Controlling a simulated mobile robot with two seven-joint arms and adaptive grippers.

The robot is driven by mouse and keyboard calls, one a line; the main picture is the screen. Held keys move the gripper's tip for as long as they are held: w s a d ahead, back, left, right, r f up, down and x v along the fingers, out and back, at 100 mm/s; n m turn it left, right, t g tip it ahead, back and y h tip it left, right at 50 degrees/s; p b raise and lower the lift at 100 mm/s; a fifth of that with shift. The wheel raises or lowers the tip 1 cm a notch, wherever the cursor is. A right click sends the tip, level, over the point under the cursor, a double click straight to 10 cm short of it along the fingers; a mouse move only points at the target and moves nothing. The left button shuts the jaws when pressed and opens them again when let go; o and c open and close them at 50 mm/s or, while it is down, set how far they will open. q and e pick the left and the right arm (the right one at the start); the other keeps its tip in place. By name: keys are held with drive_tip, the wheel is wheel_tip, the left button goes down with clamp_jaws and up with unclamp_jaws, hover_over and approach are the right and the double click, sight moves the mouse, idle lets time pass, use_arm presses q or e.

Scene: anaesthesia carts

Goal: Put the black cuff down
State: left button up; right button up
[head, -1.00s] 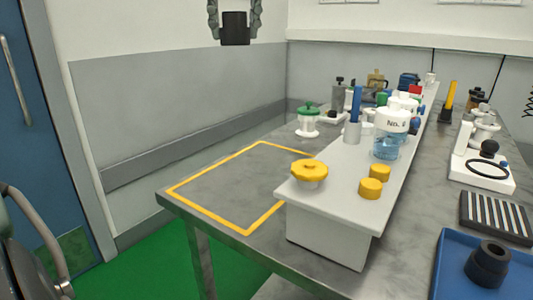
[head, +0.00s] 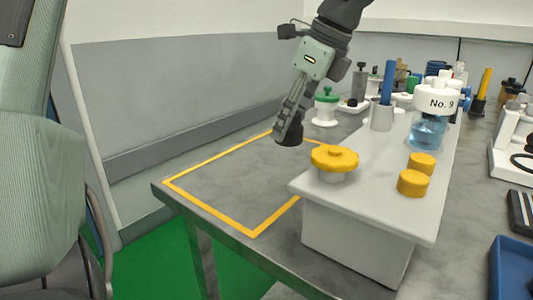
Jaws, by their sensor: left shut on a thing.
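The black cuff (head: 289,136) is a short dark cylinder at the tips of my left gripper (head: 287,122). The gripper reaches down from the top of the head view and is shut on the cuff. The cuff shows in front of the far right part of a yellow-outlined area (head: 215,185) on the grey table. I cannot tell whether it touches the table. The gripper's fingers hide part of the cuff. My right gripper is not in view.
A white raised shelf (head: 365,205) stands right of the outline, with a yellow knobbed lid (head: 334,158), yellow caps (head: 413,183) and a bottle marked No. 9 (head: 430,125). A green-topped white jar (head: 326,108) stands behind. The outlined area looks otherwise clear.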

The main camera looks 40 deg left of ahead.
use_arm(q)
drive_tip(key=a+f, duration=0.1)
drive_tip(key=a, duration=0.1)
drive_tip(key=w+a+f, duration=0.1)
drive_tip(key=a+f, duration=0.1)
drive_tip(key=a, duration=0.1)
drive_tip(key=a+f+p, duration=0.1)
drive_tip(key=a, duration=0.1)
drive_tip(key=shift+w+a+f, duration=0.15)
drive_tip(key=shift+w+f, duration=0.05)
drive_tip(key=shift+w, duration=0.05)
drive_tip(key=shift+a+f, duration=0.1)
drive_tip(key=shift+f, duration=0.1)
wheel_tip(320, 180, down, 3)
drive_tip(key=shift+f+p, duration=0.1)
drive_tip(key=shift+p, duration=0.35)
drive_tip(key=shift+f, duration=0.25)
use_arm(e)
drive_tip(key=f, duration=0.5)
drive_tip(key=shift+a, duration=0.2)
use_arm(q)
drive_tip(key=shift+f, duration=0.1)
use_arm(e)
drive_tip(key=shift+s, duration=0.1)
